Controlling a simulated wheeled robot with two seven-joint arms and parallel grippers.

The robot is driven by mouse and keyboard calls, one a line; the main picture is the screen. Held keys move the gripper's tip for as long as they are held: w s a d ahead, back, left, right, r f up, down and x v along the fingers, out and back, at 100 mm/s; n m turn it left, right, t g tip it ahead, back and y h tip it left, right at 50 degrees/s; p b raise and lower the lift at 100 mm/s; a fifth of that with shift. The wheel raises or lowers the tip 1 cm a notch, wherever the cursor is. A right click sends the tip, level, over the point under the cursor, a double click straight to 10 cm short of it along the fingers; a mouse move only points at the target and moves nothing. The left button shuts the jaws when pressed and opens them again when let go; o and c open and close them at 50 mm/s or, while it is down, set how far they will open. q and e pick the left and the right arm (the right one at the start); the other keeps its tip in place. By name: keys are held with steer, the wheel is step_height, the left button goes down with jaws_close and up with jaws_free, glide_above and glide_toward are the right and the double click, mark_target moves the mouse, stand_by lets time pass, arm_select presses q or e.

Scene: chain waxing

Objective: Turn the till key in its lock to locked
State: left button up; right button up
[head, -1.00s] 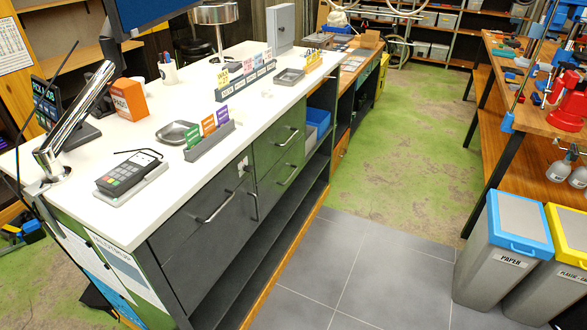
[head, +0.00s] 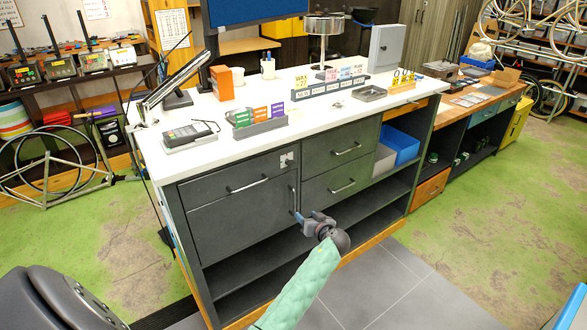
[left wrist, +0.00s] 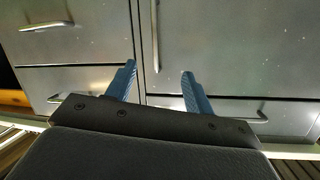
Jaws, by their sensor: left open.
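A small pale plate (head: 287,158) sits at the upper right of the dark drawer front under the counter. It looks like the till lock; the key and its angle are too small to make out. My left gripper (head: 308,219) is in front of the cabinet, below and slightly right of that plate, and apart from it. In the left wrist view the two blue fingers (left wrist: 159,72) are spread with nothing between them. Drawer fronts and a vertical handle (left wrist: 155,35) show beyond them; I cannot find the lock there. My right gripper is not in view.
The white counter (head: 235,101) carries a card terminal (head: 188,134), a card rack (head: 262,127) and a tray (head: 369,93). Bar handles (head: 248,186) stick out from the cabinet front. Open shelves below hold a blue bin (head: 402,146). Grey tiled floor in front is clear.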

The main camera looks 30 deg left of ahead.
mark_target(292, 164)
arm_select(q)
steer(key=w+a+r+n+y, duration=0.2)
steer(key=r, duration=0.5)
steer(key=w+a+r+n+y, duration=0.1)
steer(key=r+n+y, duration=0.1)
steer(key=r, duration=0.6)
steer(key=shift+n+g, duration=0.3)
steer(key=shift+g, duration=0.2)
steer(key=p+x, duration=0.1)
steer(key=x, duration=0.1)
steer(key=p+x, duration=0.1)
steer(key=x, duration=0.1)
steer(key=p+x, duration=0.1)
steer(key=x, duration=0.1)
steer(key=shift+w+a+r, duration=0.2)
steer(key=shift+a+r, duration=0.05)
steer(key=shift+p+x, duration=0.45)
steer(key=shift+x, duration=0.4)
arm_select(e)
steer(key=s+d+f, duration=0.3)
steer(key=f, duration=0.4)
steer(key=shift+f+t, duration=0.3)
arm_select(q)
steer(key=shift+f, duration=0.15)
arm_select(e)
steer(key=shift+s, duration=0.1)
arm_select(q)
steer(key=c, duration=1)
